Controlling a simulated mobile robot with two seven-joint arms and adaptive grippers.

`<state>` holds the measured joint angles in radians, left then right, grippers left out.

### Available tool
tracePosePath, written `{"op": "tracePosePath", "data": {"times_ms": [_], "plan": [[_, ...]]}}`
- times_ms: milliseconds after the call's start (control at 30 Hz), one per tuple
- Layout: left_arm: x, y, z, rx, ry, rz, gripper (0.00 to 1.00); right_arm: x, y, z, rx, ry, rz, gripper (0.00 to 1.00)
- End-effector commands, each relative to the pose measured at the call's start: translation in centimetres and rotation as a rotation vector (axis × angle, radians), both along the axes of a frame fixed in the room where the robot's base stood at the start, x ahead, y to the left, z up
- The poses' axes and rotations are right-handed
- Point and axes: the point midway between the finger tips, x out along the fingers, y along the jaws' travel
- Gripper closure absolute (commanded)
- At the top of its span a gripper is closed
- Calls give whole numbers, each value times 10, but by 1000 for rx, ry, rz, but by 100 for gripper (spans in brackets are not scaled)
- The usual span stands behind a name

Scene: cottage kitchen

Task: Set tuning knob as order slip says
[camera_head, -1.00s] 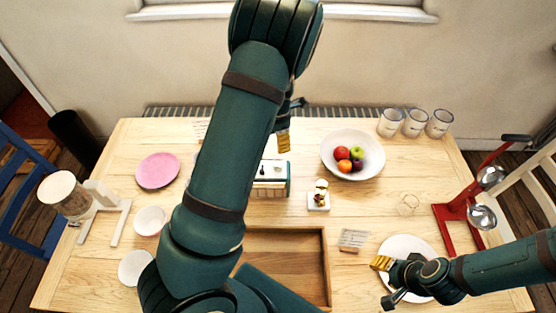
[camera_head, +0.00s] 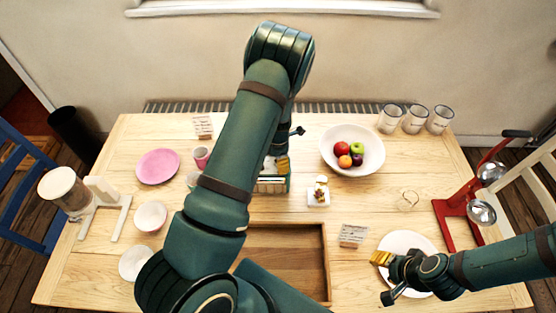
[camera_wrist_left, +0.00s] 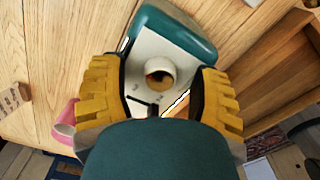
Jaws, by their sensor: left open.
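A teal and cream box-like device, seemingly the radio (camera_head: 272,187), stands at the table's middle, largely hidden by my left arm. In the left wrist view its cream face (camera_wrist_left: 143,45) carries a round knob (camera_wrist_left: 160,66) with a brownish centre, plus small dark marks. My left gripper (camera_wrist_left: 160,85) is open, its yellow fingers on either side of the knob; I cannot tell whether they touch it. A paper slip (camera_head: 352,235) stands right of the wooden tray, and another slip (camera_head: 203,127) at the back left; their writing is unreadable. My right gripper (camera_head: 381,259) is over the white plate.
A wooden tray (camera_head: 325,262) lies in front of the device. A fruit bowl (camera_head: 327,158), a small white dish (camera_head: 318,199) and a white plate (camera_head: 418,242) are to the right. A pink plate (camera_head: 158,167) and pink cup (camera_head: 201,157) are to the left.

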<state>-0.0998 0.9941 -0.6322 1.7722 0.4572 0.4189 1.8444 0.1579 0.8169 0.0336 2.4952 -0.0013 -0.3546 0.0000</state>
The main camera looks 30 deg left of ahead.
Motion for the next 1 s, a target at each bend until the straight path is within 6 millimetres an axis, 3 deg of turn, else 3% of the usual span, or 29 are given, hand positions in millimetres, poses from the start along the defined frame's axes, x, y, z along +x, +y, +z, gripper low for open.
{"op": "tracePosePath", "data": {"times_ms": [167, 333, 667, 1000], "plan": [[0, 0, 0, 0, 0, 0, 39, 0, 0, 0, 0, 0, 0, 53], [0, 0, 0, 0, 0, 0, 99, 0, 0, 0, 0, 0, 0, 53], [0, 0, 0, 1, 1, -21, 100, 0, 0, -1, 0, 0, 0, 53], [0, 0, -1, 0, 1, -208, 100, 0, 0, -7, 0, -1, -1, 53]]}}
